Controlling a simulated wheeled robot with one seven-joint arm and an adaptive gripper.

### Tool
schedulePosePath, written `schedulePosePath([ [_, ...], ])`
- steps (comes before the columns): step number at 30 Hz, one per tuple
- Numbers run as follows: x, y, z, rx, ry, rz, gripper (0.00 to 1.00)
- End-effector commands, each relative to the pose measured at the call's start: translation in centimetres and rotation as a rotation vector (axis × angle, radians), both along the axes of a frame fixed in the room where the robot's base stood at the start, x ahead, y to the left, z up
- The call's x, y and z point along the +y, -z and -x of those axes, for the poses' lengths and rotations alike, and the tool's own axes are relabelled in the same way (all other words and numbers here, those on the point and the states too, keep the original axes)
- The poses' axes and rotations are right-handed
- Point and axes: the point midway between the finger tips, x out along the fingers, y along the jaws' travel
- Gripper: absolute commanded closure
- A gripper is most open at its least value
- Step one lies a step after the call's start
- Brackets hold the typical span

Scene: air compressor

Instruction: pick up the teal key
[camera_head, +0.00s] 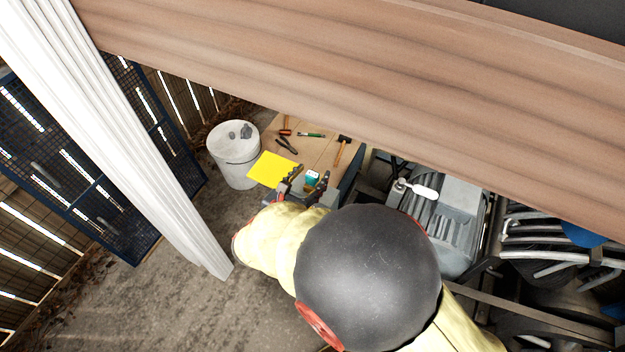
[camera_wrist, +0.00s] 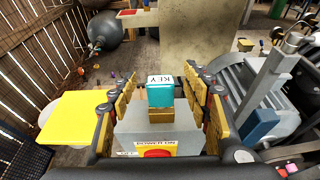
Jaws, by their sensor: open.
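The teal key (camera_wrist: 160,91) is a small teal block with a white top lettered "KEY". It stands on a brass-coloured base on a grey box (camera_wrist: 190,133) with a red button and a "POWER ON" label. In the head view the key (camera_head: 312,175) shows as a small teal spot between the fingers. My gripper (camera_wrist: 160,88) is open, with one finger to the left of the key and one to the right. Gaps show on both sides, so the fingers seem apart from it. In the head view my gripper (camera_head: 305,180) is partly hidden by my arm.
A yellow sheet (camera_head: 273,169) and several hand tools lie on the wooden table (camera_head: 318,150). A white bucket (camera_head: 236,165) stands left of it. Grey machinery (camera_head: 450,220) is close on the right. A wooden beam (camera_head: 350,70) crosses the head view above.

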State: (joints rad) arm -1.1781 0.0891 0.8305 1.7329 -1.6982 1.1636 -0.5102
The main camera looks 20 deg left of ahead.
Motion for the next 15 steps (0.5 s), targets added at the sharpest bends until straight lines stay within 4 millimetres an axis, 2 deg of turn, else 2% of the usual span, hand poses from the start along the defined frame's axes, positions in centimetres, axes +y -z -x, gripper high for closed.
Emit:
schedulePosePath([
  [3,-0.17,0.48,-1.12,0.001,0.002,0.001,0.52],
  [11,-0.12,0.44,-1.36,0.001,-0.001,0.000,0.52],
  [15,-0.12,0.43,-1.36,0.001,0.000,0.000,0.58],
])
